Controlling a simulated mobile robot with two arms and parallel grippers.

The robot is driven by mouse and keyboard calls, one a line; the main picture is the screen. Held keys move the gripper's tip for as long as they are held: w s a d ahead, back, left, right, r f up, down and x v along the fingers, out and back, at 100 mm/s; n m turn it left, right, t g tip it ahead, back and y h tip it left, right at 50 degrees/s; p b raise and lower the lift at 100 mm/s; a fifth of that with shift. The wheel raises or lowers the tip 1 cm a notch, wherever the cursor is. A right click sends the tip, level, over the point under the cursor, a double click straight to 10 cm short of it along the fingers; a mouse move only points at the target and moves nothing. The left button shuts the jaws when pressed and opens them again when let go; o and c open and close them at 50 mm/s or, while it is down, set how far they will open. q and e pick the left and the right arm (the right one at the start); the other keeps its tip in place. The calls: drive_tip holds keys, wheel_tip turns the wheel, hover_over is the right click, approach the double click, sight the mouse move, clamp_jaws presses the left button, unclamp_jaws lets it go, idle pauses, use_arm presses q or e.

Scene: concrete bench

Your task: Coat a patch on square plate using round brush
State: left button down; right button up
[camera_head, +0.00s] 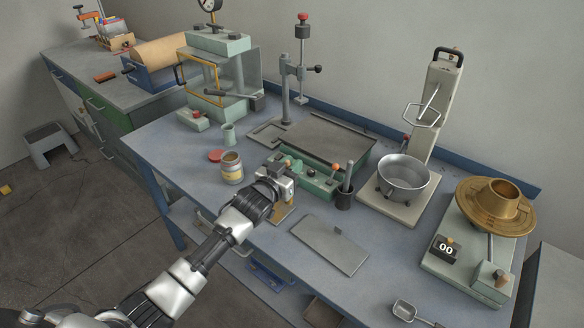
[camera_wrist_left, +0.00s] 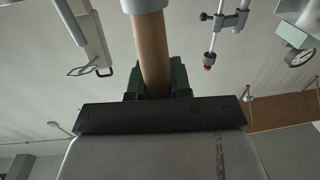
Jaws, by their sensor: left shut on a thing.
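The square plate (camera_head: 330,243) looks to be the flat grey plate lying on the bench in front, with a small dark mark near its upper right edge. My left gripper (camera_head: 284,184) is left of and above it, apart from it. In the left wrist view my left gripper (camera_wrist_left: 157,82) is shut on a round tan handle (camera_wrist_left: 152,50) with a grey collar at the top; I take it for the round brush. Its bristles are not clear. An open labelled jar (camera_head: 232,169) stands left of the gripper, its red lid (camera_head: 216,156) beside it. My right gripper is not in view.
Behind the gripper is a green machine with a dark flat top (camera_head: 322,140). A black cup (camera_head: 345,198) holding a rod and a steel bowl (camera_head: 404,178) stand to the right. The bench front is mostly clear.

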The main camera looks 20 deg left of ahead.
use_arm(q)
wheel_tip(320, 180, up, 4)
drive_tip(key=p, duration=0.2)
drive_tip(key=shift+d+p, duration=0.1)
drive_tip(key=shift+p, duration=0.25)
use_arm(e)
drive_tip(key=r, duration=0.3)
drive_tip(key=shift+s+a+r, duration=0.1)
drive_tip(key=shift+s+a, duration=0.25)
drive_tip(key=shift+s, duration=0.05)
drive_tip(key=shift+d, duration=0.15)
